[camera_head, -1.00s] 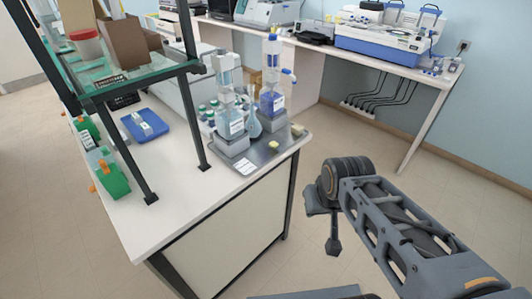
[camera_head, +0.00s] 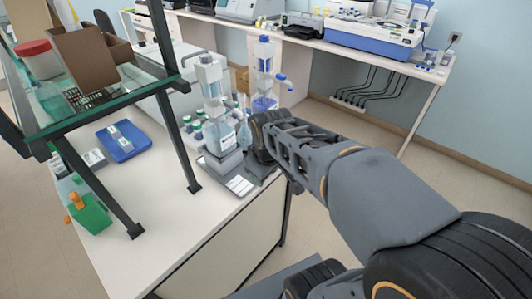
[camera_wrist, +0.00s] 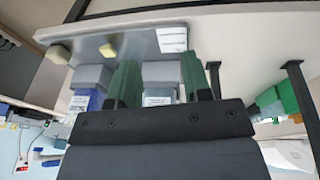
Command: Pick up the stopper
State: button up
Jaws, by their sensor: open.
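In the wrist view, which looks upside down, a small yellow stopper-like piece (camera_wrist: 108,50) lies on the grey metal tray (camera_wrist: 135,44). A second, beige piece (camera_wrist: 58,53) lies near the tray's corner; I cannot tell which is the stopper meant. My gripper (camera_wrist: 158,80) is open, with its two green fingers apart and nothing seen held between them. The yellow piece lies beyond the fingers, to the left of the gap.
Bottles on grey stands, one clear (camera_head: 214,112) and one with blue liquid (camera_head: 263,75), stand close to my arm. A white card (camera_head: 240,185) lies on the tray. A glass shelf (camera_head: 95,95) overhangs the bench (camera_head: 165,215). A blue tray (camera_head: 124,142) sits left.

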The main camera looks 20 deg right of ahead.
jog(key=w+d+f+n+g, duration=0.1)
jog(key=w+d+n, duration=0.2)
jog(key=w+n, duration=0.2)
jog(key=w+d+f+n+g+p, duration=0.1)
jog(key=w+d+f+n, duration=0.1)
jog(key=w+n, duration=0.4)
jog(key=w+d+f+n, duration=0.1)
jog(key=w+d+n, duration=0.3)
jog(key=w+n, duration=0.1)
jog(key=shift+w+f+n+g+p, duration=0.15)
jog(key=shift+f+n+g+p, duration=0.25)
jog(key=shift+n, duration=0.2)
jog(key=shift+w+d+f, duration=0.1)
jog(key=shift+f, duration=0.2)
jog(key=shift+f+n, duration=0.3)
jog(key=shift+f, duration=0.55)
jog(key=shift+f+p, duration=0.65)
jog(key=shift+f, duration=2.1)
jog(key=c, duration=0.7)
